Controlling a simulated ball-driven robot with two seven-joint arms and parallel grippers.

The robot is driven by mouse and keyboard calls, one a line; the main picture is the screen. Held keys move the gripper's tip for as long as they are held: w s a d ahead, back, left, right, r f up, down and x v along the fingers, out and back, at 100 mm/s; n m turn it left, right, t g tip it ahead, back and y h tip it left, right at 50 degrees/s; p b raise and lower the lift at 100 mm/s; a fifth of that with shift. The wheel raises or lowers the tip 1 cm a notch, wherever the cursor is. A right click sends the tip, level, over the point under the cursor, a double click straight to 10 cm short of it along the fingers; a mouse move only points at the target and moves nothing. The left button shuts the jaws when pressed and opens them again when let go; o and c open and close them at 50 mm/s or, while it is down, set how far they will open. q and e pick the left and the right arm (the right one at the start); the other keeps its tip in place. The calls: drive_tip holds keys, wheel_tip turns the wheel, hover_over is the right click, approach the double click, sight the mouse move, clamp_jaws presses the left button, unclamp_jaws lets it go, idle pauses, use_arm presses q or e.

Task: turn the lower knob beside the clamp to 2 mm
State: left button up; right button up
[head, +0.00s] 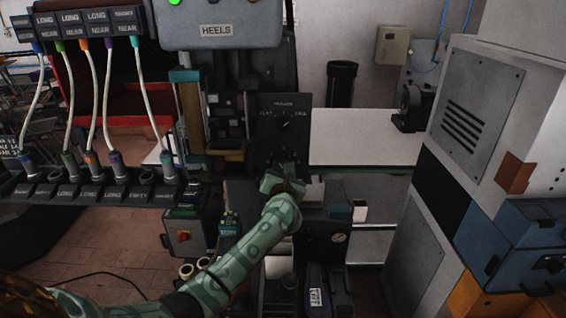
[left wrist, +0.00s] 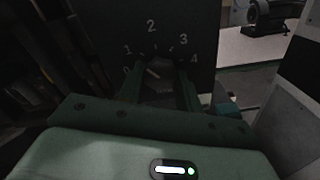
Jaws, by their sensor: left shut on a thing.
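The dark control panel (head: 284,118) beside the clamp carries an upper knob (head: 286,125), under small lettering. My left gripper (head: 283,180) is at the panel's lower part and hides the lower knob in the head view. In the left wrist view the lower knob (left wrist: 158,74) sits between the two fingers of my left gripper (left wrist: 160,92), which is shut on it. The scale around it (left wrist: 151,27) reads 0 to 4. The knob's white mark points up and left, between 0 and 1. My right gripper is not in view.
A rack of cables (head: 85,190) with labelled sockets stands at the left. A grey box marked HEELS (head: 217,28) is above the panel. A white table (head: 365,150) lies behind, and a large grey cabinet (head: 475,115) stands at the right.

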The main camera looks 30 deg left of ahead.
use_arm(q)
drive_tip(key=shift+m+p, duration=3)
drive_tip(key=shift+m, duration=0.9)
drive_tip(key=o, duration=1)
drive_tip(key=v, duration=1.6)
drive_tip(key=shift+s, duration=0.2)
